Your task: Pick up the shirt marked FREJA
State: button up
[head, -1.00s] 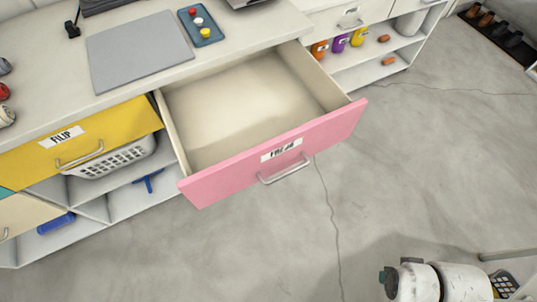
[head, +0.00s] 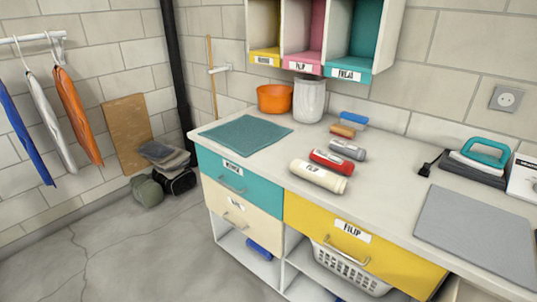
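Several rolled garments lie on the counter: a white roll (head: 318,176), a red roll (head: 332,161) and a grey roll (head: 348,149). The white roll's tag seems to read FILIP; the tags on the red and grey rolls are too small to read. I cannot tell which, if any, is the FREJA shirt. A teal wall cubby (head: 366,30) has a label (head: 346,74) that seems to read FREJA. Blue (head: 20,125), white (head: 50,122) and orange (head: 78,115) garments hang from a rail at the left, with no legible marking. My gripper is not in view.
A teal mat (head: 245,134), orange pot (head: 274,98), white canister (head: 309,98), iron (head: 482,155) and grey board (head: 480,235) are on the counter. A yellow drawer (head: 365,255) marked FILIP is shut below. Bags (head: 165,170) sit by the wall; floor at the left is clear.

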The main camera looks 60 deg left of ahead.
aim_at(346, 167)
jog(key=u, duration=1.2)
jog(key=i+j, duration=0.25)
jog(key=j, duration=0.2)
jog(key=i+j, duration=0.55)
jog(key=j, duration=0.3)
jog(key=i+j, duration=0.25)
jog(key=j, duration=0.2)
jog(key=i+j, duration=0.3)
jog(key=j, duration=0.1)
